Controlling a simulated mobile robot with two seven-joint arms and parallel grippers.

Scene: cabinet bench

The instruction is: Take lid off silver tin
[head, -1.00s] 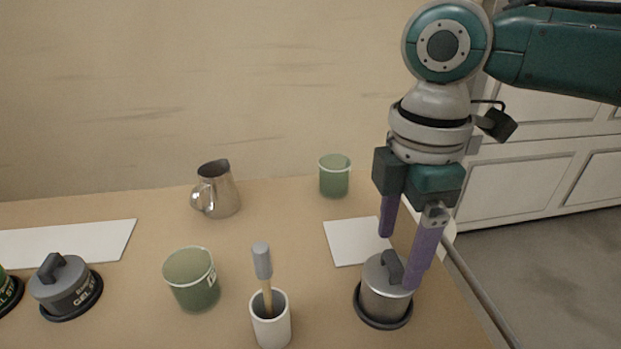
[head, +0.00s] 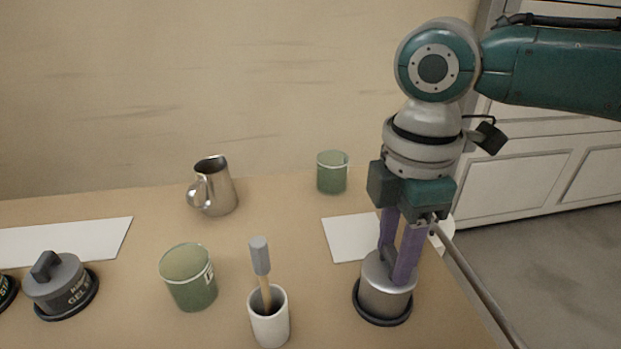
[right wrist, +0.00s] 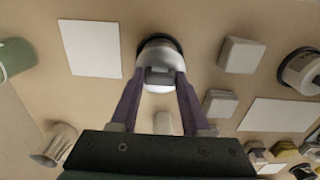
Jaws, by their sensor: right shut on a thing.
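The silver tin (head: 385,300) stands upright in a black ring-shaped base near the bench's right edge. Its lid (head: 371,268) is on top. My right gripper (head: 395,266) reaches down from above with its purple fingers shut on the lid's grey handle, which the fingers mostly hide in the head view. In the right wrist view the handle (right wrist: 159,76) shows between the two fingertips. The lid looks seated on the tin. My left gripper is not in view.
A white mat (head: 345,240) lies just behind the tin. A white cup with a brush (head: 270,322), a green cup (head: 190,285), a metal jug (head: 213,190), another green cup (head: 332,175) and a dark lidded tin (head: 62,290) stand around. Bench between them is clear.

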